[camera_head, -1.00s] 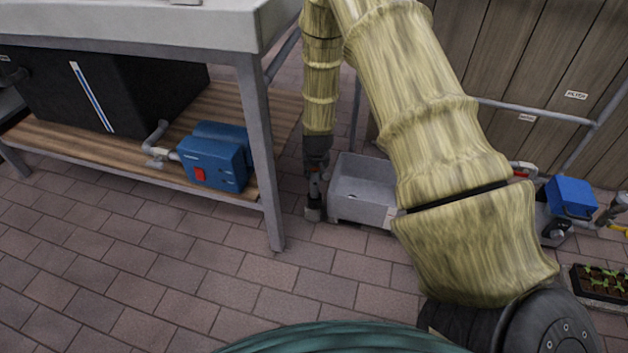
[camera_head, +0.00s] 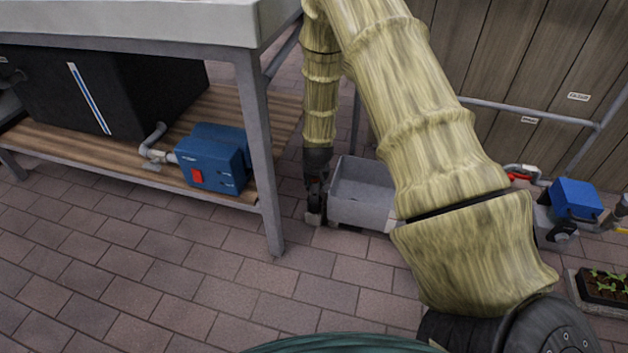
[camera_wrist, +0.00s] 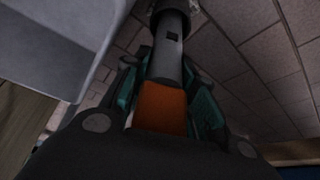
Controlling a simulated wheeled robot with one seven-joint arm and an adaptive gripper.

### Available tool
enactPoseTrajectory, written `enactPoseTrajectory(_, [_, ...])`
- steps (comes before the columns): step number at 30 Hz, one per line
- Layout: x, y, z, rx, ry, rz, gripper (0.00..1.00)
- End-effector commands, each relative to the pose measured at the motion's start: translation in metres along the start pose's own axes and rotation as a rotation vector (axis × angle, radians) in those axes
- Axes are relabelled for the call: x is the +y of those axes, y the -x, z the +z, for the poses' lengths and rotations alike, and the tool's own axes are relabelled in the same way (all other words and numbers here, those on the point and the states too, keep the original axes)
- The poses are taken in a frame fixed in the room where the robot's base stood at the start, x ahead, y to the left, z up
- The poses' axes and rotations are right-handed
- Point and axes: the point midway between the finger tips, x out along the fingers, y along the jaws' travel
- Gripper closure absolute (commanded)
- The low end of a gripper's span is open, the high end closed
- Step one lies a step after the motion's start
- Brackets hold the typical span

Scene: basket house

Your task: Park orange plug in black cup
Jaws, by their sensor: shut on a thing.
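My gripper (camera_head: 315,203) is low near the floor, just left of a grey tub, and small in the head view. In the wrist view my gripper (camera_wrist: 167,80) has teal-lined fingers shut around the orange plug (camera_wrist: 161,107), whose orange body shows between them. A dark grey cylinder (camera_wrist: 171,45) with a small dark slot lies straight beyond the orange part, between the fingertips. I cannot tell whether it is the black cup or part of the plug. The plug is not clear in the head view.
The grey tub (camera_head: 360,195) stands close to the right of my gripper. A table leg (camera_head: 263,150) is to the left, with a blue pump (camera_head: 213,161) on the wooden shelf (camera_head: 70,148). A blue-topped device (camera_head: 575,198) and seedling tray (camera_head: 605,285) are at right. Front paving is clear.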

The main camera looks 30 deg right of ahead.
Motion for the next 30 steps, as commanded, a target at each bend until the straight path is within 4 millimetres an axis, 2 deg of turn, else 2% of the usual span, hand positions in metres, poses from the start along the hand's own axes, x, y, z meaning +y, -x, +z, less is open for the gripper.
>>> enactPoseTrajectory(3, [0.000, -0.003, 0.001, 0.000, 0.000, 0.000, 1.00])
enactPoseTrajectory(4, [0.000, -0.003, 0.001, 0.000, 0.000, 0.000, 0.69])
enactPoseTrajectory(7, [0.000, -0.003, 0.001, 0.000, 0.000, 0.000, 0.51])
enactPoseTrajectory(21, [0.000, 0.004, -0.002, 0.002, 0.000, 0.000, 0.51])
enactPoseTrajectory(30, [0.000, 0.060, -0.004, 0.001, 0.001, 0.000, 0.51])
